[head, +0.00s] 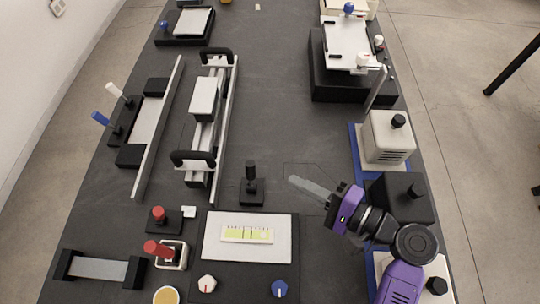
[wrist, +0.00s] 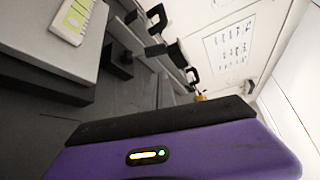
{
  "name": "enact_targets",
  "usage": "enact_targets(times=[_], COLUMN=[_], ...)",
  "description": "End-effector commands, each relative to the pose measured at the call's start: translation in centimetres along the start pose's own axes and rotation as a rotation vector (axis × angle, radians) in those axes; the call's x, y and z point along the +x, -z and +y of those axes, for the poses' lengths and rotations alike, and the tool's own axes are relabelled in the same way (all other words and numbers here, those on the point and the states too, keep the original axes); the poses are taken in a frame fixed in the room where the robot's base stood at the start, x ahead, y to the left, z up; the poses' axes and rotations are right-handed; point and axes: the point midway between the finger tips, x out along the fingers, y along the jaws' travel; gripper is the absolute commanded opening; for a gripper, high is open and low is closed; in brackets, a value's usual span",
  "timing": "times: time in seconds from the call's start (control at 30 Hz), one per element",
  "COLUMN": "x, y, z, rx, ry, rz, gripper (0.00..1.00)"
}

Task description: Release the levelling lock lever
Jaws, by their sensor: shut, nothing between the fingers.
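No lever is labelled, so I cannot tell for sure which is the levelling lock lever. A red-handled lever (head: 157,248) stands in a cream housing left of the levelling plate (head: 214,250), its handle tilted left. A black upright lever (head: 251,175) stands on a small black base behind the plate. A yellow-green level vial (head: 247,234) lies on the plate and also shows in the wrist view (wrist: 70,20). My gripper (head: 294,181) is shut and empty, pointing left above the bench, right of the black lever. Its fingertips are out of sight in the wrist view.
A white knob (head: 207,284) and a blue knob (head: 279,288) sit at the plate's front. A red button (head: 158,213) is behind the red lever. A rail assembly with black handles (head: 203,105) stands back left. A cream box (head: 387,137) stands right. The bench's back middle is clear.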

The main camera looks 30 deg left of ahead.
Motion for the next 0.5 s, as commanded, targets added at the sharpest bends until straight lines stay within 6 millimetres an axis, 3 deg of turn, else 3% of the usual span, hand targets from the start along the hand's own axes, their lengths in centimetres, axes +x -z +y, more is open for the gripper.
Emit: enact_targets(times=[0.27,0.5], x=[0.2,3.2], y=[0.0,-0.1], z=[0.0,-0.1], rx=[0.000,0.001], ry=[0.000,-0.001], rz=[-0.001,-0.004], gripper=[0.00,0.00])
